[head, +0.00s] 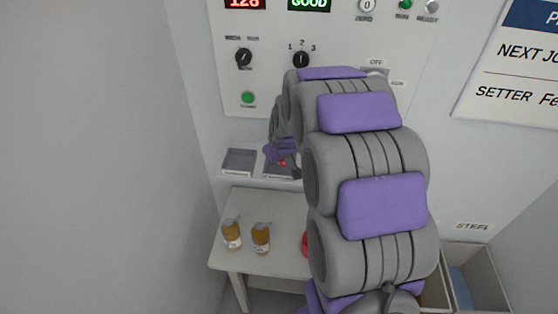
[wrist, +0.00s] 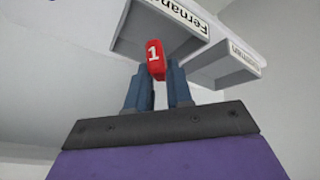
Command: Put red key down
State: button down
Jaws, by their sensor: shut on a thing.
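The red key (wrist: 155,58), with a white "1" on its red tag, is between the two fingers of my gripper (wrist: 158,80) in the wrist view. The gripper is shut on it. In the head view a small bit of red (head: 282,162) shows at my gripper (head: 285,160), over the right one of two small wall trays (head: 267,174). My arm hides part of that tray. The left tray (head: 239,161) looks empty. I cannot tell whether the key touches the tray.
A grey table (head: 275,205) below the trays bears two brown jars (head: 232,234) (head: 261,238) and a red thing (head: 305,243) mostly behind my arm. A control panel (head: 270,75) with knobs is above. Bins (head: 480,285) stand at lower right. A wall is close on the left.

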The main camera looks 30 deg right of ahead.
jog(key=shift+w+d+f, duration=0.1)
jog(key=shift+d+f, duration=0.4)
jog(key=shift+f, duration=0.05)
jog(key=shift+w+d+f, duration=0.1)
jog(key=shift+d+f, duration=0.05)
jog(key=shift+f, duration=0.35)
jog(key=shift+w+d+f, duration=0.1)
jog(key=shift+d+f, duration=0.05)
jog(key=shift+f, duration=0.35)
jog(key=shift+w+r, duration=0.1)
jog(key=shift+w, duration=0.1)
jog(key=shift+w+a+r+g+y+b, duration=0.2)
jog(key=shift+a+g+y+b, duration=0.15)
jog(key=shift+g, duration=0.25)
jog(key=shift+w+d+f+g+y, duration=0.15)
jog(key=shift+d+g+y, duration=0.1)
jog(key=shift+g, duration=0.25)
jog(key=shift+w+d+g, duration=0.15)
jog(key=shift+d+g, duration=0.15)
jog(key=shift+y, duration=0.3)
jog(key=shift+f, duration=0.45)
jog(key=shift+a+f, duration=0.15)
jog(key=shift+f, duration=0.05)
